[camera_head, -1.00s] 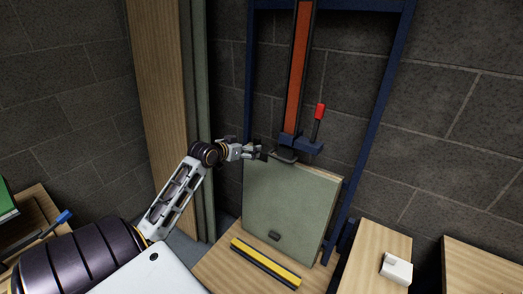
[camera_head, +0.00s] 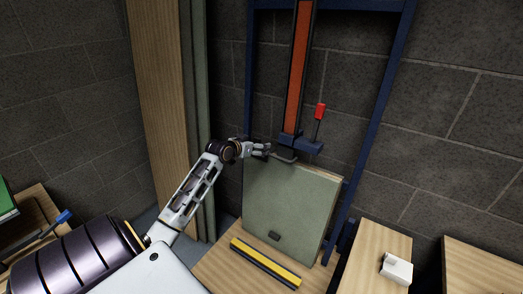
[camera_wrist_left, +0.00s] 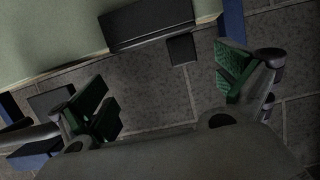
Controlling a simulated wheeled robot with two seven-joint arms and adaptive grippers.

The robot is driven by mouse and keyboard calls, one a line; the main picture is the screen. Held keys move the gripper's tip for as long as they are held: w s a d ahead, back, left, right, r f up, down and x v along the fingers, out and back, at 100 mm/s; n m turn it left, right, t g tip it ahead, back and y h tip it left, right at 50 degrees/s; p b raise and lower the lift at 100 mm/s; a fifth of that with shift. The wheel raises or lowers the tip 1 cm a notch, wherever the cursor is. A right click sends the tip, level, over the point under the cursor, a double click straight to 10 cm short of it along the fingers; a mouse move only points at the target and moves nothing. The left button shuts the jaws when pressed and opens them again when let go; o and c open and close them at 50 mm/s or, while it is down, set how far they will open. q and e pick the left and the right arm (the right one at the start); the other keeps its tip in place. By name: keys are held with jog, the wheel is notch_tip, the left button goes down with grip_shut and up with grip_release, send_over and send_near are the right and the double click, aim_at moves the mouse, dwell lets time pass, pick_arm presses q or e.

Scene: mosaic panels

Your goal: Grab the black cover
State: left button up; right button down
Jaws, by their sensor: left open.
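A pale green panel (camera_head: 288,205) stands upright on a wooden bench under the blue and orange press. A small dark piece (camera_head: 285,158) sits at the panel's top edge; the wrist view shows a black block (camera_wrist_left: 148,24) at the panel edge, which may be this cover. A small black handle-like piece (camera_head: 275,236) is low on the panel's front. My left gripper (camera_head: 266,150) is at the panel's upper left corner, beside the dark piece. In the left wrist view its green-padded fingers (camera_wrist_left: 165,88) are spread apart and empty, with the black block beyond them. My right gripper is not visible.
The blue press frame (camera_head: 378,110) and a red-tipped lever (camera_head: 319,112) stand close to the right of the gripper. A yellow and black bar (camera_head: 266,262) lies on the bench. A white object (camera_head: 397,268) rests on another wooden top at right. Tall boards stand left.

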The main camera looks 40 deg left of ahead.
aim_at(257, 140)
pick_arm(q)
jog(key=shift+x, duration=3.2)
jog(key=c, duration=0.8)
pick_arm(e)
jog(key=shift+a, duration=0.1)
